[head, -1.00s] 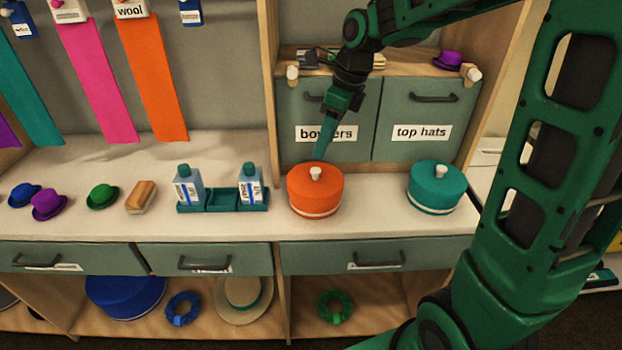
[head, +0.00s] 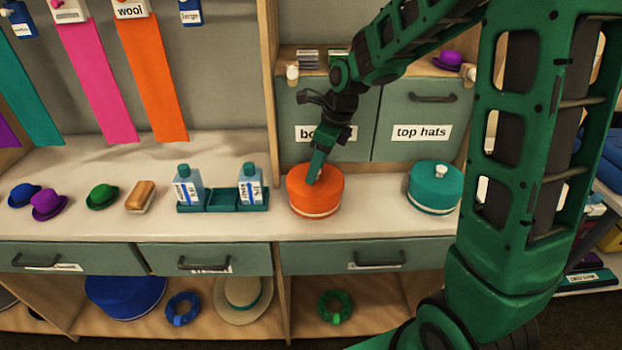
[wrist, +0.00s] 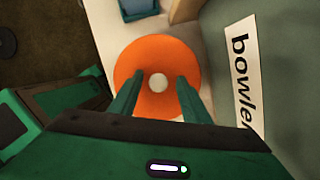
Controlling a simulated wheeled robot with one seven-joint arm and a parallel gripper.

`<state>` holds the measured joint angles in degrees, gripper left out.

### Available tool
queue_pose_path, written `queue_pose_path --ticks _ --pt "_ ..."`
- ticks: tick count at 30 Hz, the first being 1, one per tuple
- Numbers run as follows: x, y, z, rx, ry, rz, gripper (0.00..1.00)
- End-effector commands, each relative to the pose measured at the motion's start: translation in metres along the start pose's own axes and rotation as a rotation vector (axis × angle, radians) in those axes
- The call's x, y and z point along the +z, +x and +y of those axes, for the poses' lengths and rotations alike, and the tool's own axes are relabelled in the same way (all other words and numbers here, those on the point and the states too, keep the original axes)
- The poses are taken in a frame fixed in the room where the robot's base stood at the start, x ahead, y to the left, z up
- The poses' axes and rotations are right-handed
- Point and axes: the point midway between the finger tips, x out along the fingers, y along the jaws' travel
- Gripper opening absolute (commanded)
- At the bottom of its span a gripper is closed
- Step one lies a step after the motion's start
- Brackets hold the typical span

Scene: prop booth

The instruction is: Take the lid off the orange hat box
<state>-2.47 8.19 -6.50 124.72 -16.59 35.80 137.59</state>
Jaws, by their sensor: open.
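The orange hat box (head: 314,202) stands on the white counter below the "bowlers" door, with its orange lid (head: 330,184) on. The lid's pale knob (wrist: 158,84) shows in the wrist view; my gripper hides it in the head view. My gripper (head: 314,179) is over the lid, pointing down and somewhat tilted. In the wrist view my gripper (wrist: 160,80) is open, with one finger on each side near the knob. I cannot tell whether the fingers touch the lid.
A teal hat box (head: 436,190) stands to the right on the counter. A teal caddy (head: 222,200) with two bottles stands to the left. The cupboard with the "bowlers" and "top hats" (head: 421,132) doors rises close behind. Small hats and a brush lie further left.

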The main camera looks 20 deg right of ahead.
Motion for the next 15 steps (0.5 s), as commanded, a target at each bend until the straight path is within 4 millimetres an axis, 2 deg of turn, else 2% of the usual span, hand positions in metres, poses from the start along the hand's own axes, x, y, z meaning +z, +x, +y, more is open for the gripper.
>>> queue_pose_path --ticks 2,7,8,15 --pt "0.0000 -0.0002 0.0000 0.000 0.000 0.000 0.43" --pt "-0.0001 -0.0003 0.0000 0.000 0.000 0.000 0.05" --pt "-0.0001 -0.0003 -0.0001 0.000 0.000 0.000 0.01" --pt "0.0000 -0.0005 0.0000 0.000 0.000 0.000 0.01"
